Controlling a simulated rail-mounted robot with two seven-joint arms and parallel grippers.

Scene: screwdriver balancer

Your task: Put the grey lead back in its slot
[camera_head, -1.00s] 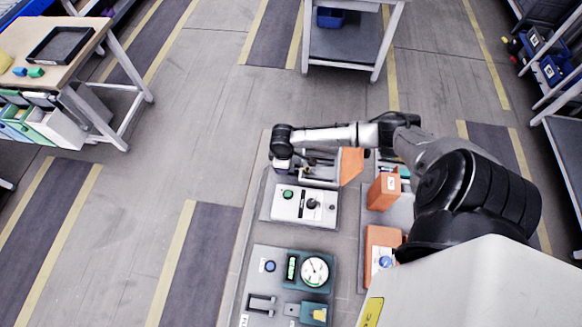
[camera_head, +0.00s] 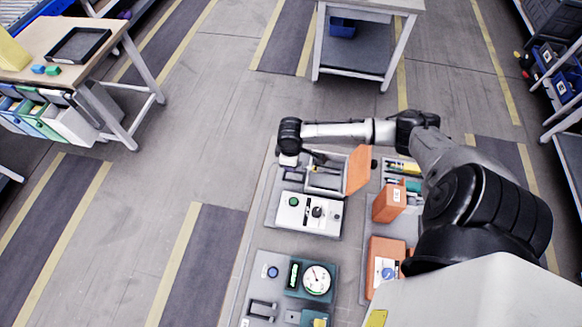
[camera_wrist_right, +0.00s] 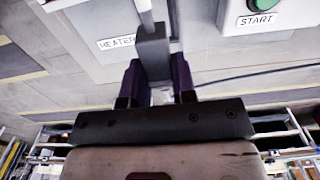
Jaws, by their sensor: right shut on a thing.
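In the right wrist view a dark grey block (camera_wrist_right: 153,52) with a lighter grey shaft is between the two dark fingers of my right gripper (camera_wrist_right: 156,88). I take it to be the grey lead. The fingers are shut on it, and it points at a light grey panel with a HEATER label (camera_wrist_right: 117,43). In the head view my right arm reaches left over the bench, and its wrist (camera_head: 289,136) is beside the open grey box (camera_head: 325,178). The lead and fingers are too small to make out there. I cannot tell which opening is its slot. My left gripper is not in view.
An orange lid (camera_head: 358,170) stands up at the box's right. A white panel with a green button (camera_head: 309,213) and a gauge panel (camera_head: 316,280) are nearer. Orange blocks (camera_head: 388,203) stand right. In the wrist view a START button (camera_wrist_right: 263,5) and dark cable are close by.

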